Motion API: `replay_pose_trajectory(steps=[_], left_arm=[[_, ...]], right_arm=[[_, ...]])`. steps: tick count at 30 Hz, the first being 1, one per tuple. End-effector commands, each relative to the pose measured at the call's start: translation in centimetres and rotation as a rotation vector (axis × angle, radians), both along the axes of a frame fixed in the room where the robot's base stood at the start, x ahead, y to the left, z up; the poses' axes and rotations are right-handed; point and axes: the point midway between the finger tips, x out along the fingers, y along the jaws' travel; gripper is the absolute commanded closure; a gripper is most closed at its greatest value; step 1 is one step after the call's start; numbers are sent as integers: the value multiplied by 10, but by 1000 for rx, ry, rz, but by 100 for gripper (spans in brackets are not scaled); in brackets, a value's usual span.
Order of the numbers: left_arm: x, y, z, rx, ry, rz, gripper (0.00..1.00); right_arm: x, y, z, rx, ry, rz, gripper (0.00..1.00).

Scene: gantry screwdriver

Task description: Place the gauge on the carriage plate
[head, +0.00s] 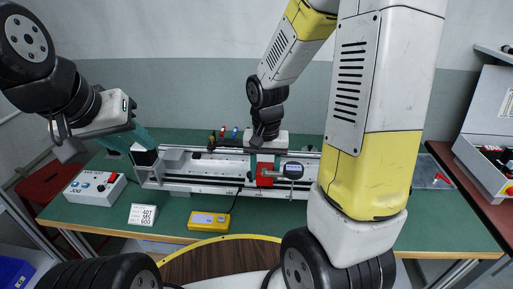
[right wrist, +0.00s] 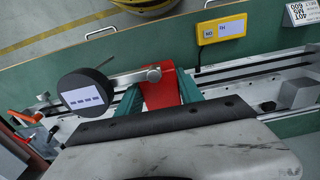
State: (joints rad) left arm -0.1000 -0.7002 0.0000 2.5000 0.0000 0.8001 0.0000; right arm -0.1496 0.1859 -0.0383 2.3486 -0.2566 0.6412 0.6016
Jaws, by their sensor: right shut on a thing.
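The gauge is a red block (right wrist: 158,90) carrying a thin bar and a round black dial (right wrist: 86,92) with a grey display. In the head view the dial (head: 292,170) hangs at the front of the long rail. My right gripper (head: 264,157) is shut on the red block, one green finger on each side; its fingers also show in the right wrist view (right wrist: 160,98). The block's underside is hidden, so I cannot tell whether it touches anything. The carriage plate cannot be told surely from the other pale metal on the gantry. My left gripper (head: 130,141) is by the rail's left end, its jaws unclear.
The metal gantry rail (head: 205,184) runs along the green table (head: 160,222). A white control box (head: 95,187) stands at the left, with a white label card (head: 142,214) and a yellow meter (head: 209,221) in front. Small coloured-handled tools (head: 222,134) stand behind the rail.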

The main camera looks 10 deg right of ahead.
Motion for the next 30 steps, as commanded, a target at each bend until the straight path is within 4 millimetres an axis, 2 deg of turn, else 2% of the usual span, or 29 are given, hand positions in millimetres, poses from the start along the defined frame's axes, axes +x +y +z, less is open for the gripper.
replay_pose_trajectory(steps=[5,15,18,27,30], left_arm=[[0,0,0,0,0,0,64],[0,0,0,0,0,0,64],[0,0,0,0,0,0,64],[0,0,0,0,0,0,64],[0,0,0,0,0,0,64]], right_arm=[[34,-6,-3,0,-3,-2,100],[117,-22,-12,0,-2,-1,100],[133,-25,-13,0,-2,0,100],[154,-29,-14,0,-2,0,100],[152,-29,-30,1,3,2,100]])
